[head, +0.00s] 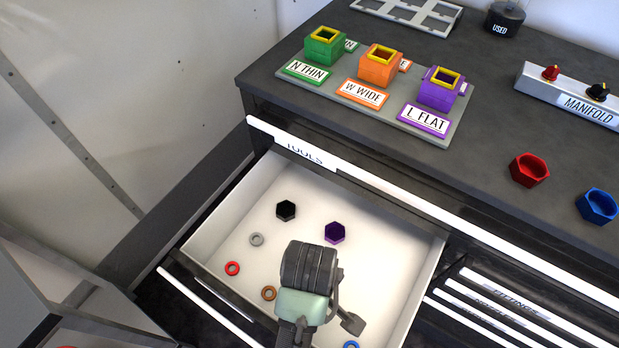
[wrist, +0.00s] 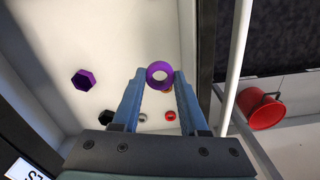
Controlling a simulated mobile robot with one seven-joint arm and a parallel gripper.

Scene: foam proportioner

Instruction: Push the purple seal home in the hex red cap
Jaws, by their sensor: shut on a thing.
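The purple seal (wrist: 160,75) is a small ring between my gripper's fingertips (wrist: 159,84) in the wrist view. My gripper is shut on it and holds it above the open drawer. In the head view my gripper's wrist housing (head: 310,270) is seen from behind, and it hides the fingertips and the seal. The hex red cap (head: 529,170) stands with its open side up on the dark counter at the right, well away from my gripper. Its inside looks empty.
The white drawer (head: 225,225) holds a black hex cap (head: 286,210), a purple hex cap (head: 334,232) and several rings. A blue hex cap (head: 597,206) and the manifold (head: 570,95) are on the counter. A labelled rack (head: 445,135) stands behind. A red container (wrist: 262,110) is outside the drawer.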

